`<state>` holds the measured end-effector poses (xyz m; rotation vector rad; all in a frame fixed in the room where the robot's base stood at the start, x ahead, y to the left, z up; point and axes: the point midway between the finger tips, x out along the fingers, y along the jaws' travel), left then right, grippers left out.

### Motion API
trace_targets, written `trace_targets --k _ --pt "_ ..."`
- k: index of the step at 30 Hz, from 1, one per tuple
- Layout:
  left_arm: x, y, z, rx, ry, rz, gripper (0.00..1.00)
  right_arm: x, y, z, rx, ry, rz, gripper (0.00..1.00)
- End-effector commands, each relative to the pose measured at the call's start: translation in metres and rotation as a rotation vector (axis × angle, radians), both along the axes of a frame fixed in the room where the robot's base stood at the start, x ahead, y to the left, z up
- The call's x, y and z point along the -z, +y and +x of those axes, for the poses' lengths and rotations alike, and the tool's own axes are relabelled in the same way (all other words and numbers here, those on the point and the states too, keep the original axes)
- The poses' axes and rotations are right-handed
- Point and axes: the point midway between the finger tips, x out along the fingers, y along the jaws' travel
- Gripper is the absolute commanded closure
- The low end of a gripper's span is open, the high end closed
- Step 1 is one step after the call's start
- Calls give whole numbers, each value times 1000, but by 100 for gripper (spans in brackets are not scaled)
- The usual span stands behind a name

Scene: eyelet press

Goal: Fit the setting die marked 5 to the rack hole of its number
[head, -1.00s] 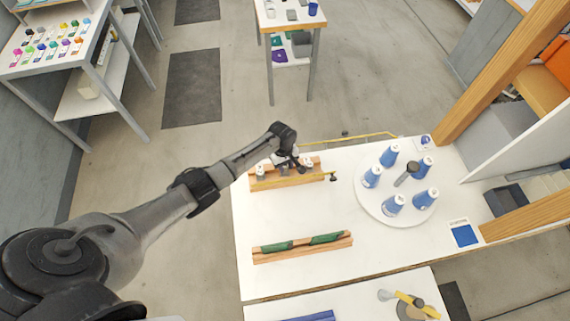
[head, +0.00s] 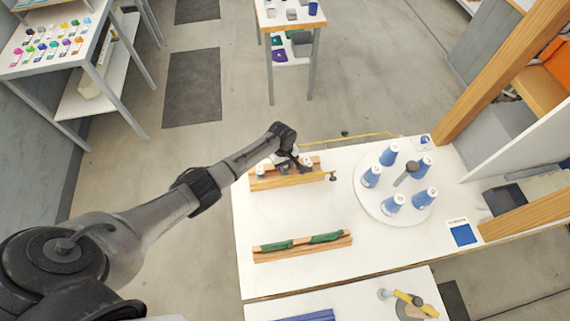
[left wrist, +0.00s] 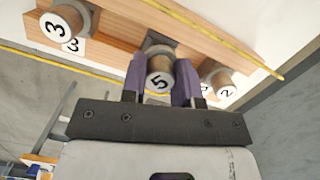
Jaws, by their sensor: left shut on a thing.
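The setting die marked 5 (left wrist: 160,78) is between the purple fingers of my left gripper (left wrist: 160,84), which is shut on it. The die is at the wooden rack (left wrist: 118,31), between the die marked 3 (left wrist: 62,22) and the die marked 2 (left wrist: 222,84). A dark grey square shows just behind the held die. Whether the die is in a hole or just above one, I cannot tell. In the head view the left gripper (head: 288,163) is over the rack (head: 310,178) at the table's far left. My right gripper is not in view.
A yellow strip (head: 300,180) runs along the rack. A round white turntable with blue cones (head: 392,204) stands to the right. A second wooden rack with green pieces (head: 303,246) lies nearer. The white table (head: 290,215) between the racks is clear.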

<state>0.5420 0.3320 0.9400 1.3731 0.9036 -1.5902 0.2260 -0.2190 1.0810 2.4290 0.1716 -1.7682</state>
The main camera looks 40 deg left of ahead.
Motion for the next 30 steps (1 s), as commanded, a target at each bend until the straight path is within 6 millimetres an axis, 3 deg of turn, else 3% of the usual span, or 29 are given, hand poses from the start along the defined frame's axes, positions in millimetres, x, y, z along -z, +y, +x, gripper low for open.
trace_targets --k 30 --pt "3 0 0 -1 -1 0 100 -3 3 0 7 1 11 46"
